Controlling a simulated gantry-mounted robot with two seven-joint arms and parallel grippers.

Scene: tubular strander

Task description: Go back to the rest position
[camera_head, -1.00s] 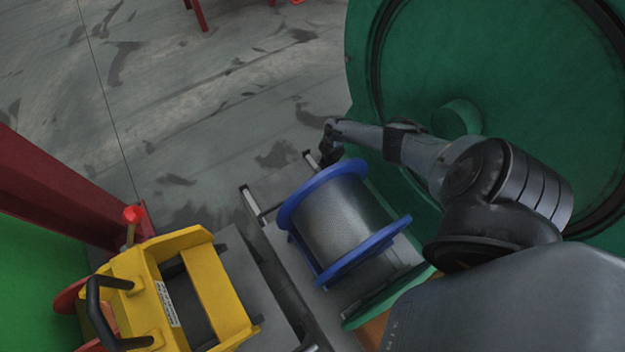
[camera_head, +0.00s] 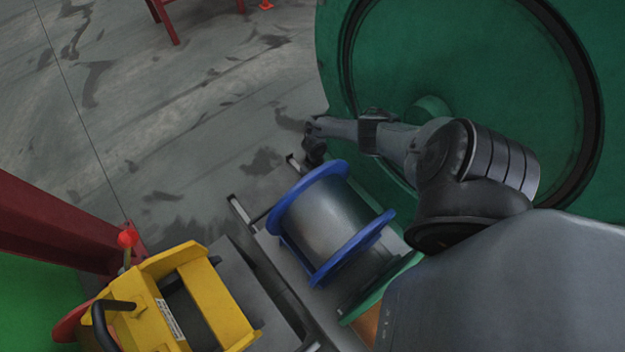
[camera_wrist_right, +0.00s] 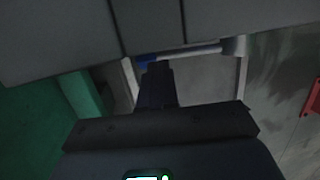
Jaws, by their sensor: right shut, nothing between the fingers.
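My right arm comes in from the right in the head view, and its gripper (camera_head: 315,152) is beside the far end of the blue-flanged spool (camera_head: 328,222). The spool's near flange faces the arm's base, and I see no contact between gripper and spool. In the right wrist view the gripper (camera_wrist_right: 157,80) appears as a dark narrow shape, closed and with nothing held. A strip of blue, likely the spool's flange, shows just behind it. My left gripper is in neither current view.
The large green disc (camera_head: 470,60) stands close behind my right arm. A yellow frame (camera_head: 215,300) with a black handle and a red-knobbed lever (camera_head: 127,239) sit at lower left. A red beam (camera_head: 50,222) runs along the left. Open grey floor (camera_head: 190,90) lies beyond.

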